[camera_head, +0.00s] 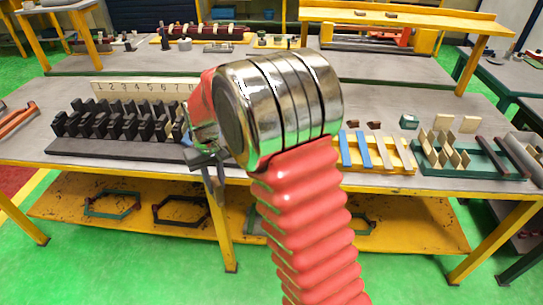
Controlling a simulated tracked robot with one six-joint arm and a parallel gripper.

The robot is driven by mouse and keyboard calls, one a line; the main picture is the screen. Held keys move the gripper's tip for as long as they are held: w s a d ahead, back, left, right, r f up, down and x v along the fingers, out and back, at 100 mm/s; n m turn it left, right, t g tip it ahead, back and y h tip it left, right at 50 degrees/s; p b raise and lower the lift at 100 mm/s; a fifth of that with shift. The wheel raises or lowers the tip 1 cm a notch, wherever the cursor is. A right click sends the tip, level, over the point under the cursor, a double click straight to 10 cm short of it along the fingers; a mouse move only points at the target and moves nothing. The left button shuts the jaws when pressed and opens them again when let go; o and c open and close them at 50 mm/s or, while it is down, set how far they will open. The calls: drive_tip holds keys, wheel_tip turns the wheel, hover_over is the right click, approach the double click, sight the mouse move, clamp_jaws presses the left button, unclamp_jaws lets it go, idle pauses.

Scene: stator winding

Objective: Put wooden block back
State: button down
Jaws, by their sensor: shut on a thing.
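My gripper (208,160) hangs at the front edge of the main workbench, left of my large metal wrist joint. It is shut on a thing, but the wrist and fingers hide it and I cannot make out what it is. Several thin wooden blocks (447,152) stand tilted in a green rack (490,172) at the right of the bench.
A black slotted rack (120,148) stands at the left before a numbered board (140,86). A yellow rack with blue strips (380,152) stands right of my arm. A small green box (409,122) sits behind it. Hexagonal frames (112,204) lie on the lower shelf.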

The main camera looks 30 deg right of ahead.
drive_tip(key=shift+d, duration=0.3)
